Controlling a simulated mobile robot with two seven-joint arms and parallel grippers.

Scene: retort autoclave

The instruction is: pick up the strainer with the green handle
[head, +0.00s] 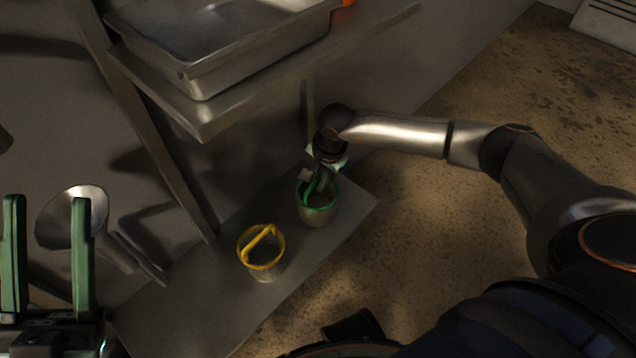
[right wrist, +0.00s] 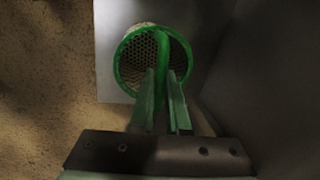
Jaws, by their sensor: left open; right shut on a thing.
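The strainer with the green handle (head: 318,211) is at the right end of a low metal shelf in the head view. Its green rim and perforated basket (right wrist: 136,62) show in the right wrist view. My right gripper (head: 322,180) is shut on its green handle; the fingers (right wrist: 163,92) stand on either side of the handle strip. I cannot tell whether the basket touches the shelf. A similar strainer with a yellow handle (head: 264,262) stands on the shelf to the left. My left gripper (head: 48,205) is open and empty at the far left.
The low shelf (head: 200,290) has bare room around the strainers. An upper shelf (head: 205,118) with a metal pan (head: 190,68) overhangs behind them. A metal funnel-like tool (head: 70,222) is at the left. Open floor (head: 440,240) lies at the right.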

